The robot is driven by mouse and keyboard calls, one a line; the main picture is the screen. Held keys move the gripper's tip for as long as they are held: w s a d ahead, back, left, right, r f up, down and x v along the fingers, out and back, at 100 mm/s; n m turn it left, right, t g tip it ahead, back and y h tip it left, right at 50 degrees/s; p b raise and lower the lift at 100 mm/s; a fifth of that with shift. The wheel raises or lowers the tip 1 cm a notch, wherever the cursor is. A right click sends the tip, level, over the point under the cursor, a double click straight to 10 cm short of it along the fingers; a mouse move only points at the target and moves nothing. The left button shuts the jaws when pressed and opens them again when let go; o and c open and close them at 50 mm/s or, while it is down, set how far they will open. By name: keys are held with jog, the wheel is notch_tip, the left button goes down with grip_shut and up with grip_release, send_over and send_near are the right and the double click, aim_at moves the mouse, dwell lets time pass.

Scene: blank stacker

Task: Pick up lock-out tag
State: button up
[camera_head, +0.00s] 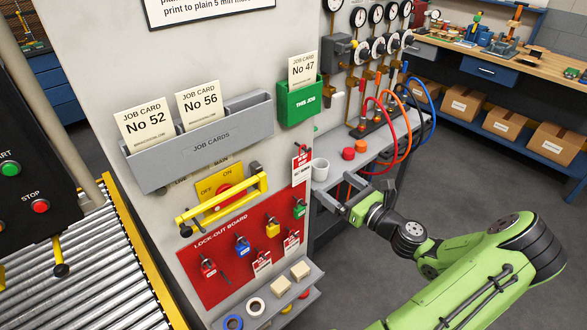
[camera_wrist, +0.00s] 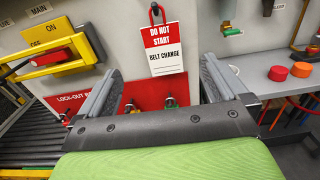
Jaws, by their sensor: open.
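A red-and-white lock-out tag (camera_wrist: 166,52) reading "DO NOT START, BELT CHANGE" hangs upright by a red loop on a hook. It also shows in the head view (camera_head: 301,170), at the right edge of the grey panel. My gripper (camera_head: 330,196) is open and empty, just right of and below this tag. In the wrist view the tag shows between the two fingers, beyond the fingertips and apart from them. Other tags (camera_head: 262,262) hang on the red lock-out board (camera_head: 200,268) among several coloured padlocks.
The yellow bar (camera_head: 222,204) over the main switch stands out left of the tag. The grey job card holder (camera_head: 200,150) and green holder (camera_head: 300,103) sit above. A small tray with tape rolls is below.

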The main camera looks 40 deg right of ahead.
aim_at(303, 163)
jog(key=w, duration=0.8)
jog(key=w+b, duration=0.1)
jog(key=w, duration=0.3)
jog(key=shift+w+f, duration=0.25)
jog(key=shift+w, duration=0.1)
jog(key=shift+s, duration=0.1)
jog(key=shift+c, duration=0.3)
jog(key=c, duration=1)
